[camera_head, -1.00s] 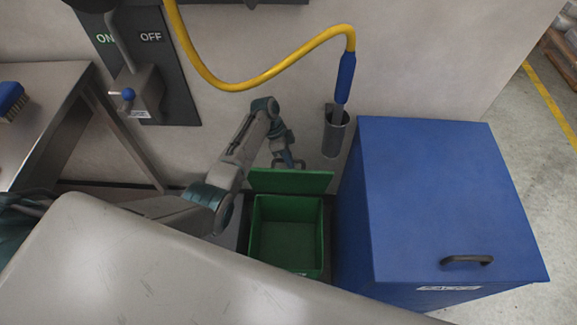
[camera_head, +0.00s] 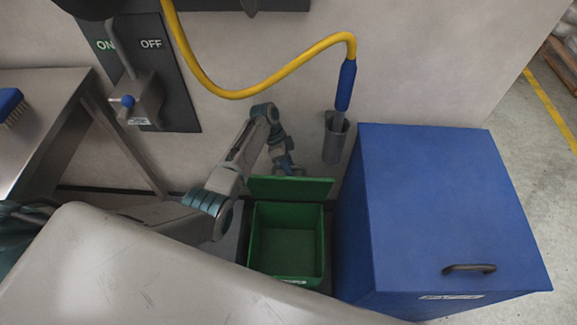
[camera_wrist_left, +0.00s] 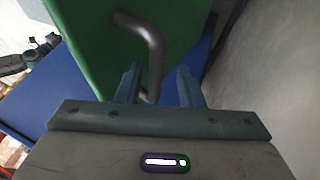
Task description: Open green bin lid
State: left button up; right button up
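The green bin (camera_head: 287,240) stands on the floor in the head view, left of the blue box. Its lid (camera_head: 290,188) is raised and leans upright at the back, so the empty inside shows. My left gripper (camera_head: 288,170) is just behind the raised lid, partly hidden by it. In the left wrist view the green lid (camera_wrist_left: 92,40) fills the upper left, with a dark curved handle (camera_wrist_left: 150,45). The two fingers of the left gripper (camera_wrist_left: 158,85) are apart, with the handle's lower end near or between them; contact is unclear. My right gripper does not show.
A large blue box (camera_head: 440,190) with a black handle stands right of the bin. A yellow hose (camera_head: 265,80) hangs above, its nozzle in a grey holder (camera_head: 336,140). A steel table (camera_head: 45,110) and a lever switch (camera_head: 140,100) are at the left.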

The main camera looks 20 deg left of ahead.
pick_arm(q)
jog(key=v, duration=1)
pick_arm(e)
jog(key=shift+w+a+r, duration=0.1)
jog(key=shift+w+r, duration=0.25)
pick_arm(q)
jog(key=shift+w+a+f, duration=0.1)
jog(key=shift+w+a, duration=0.05)
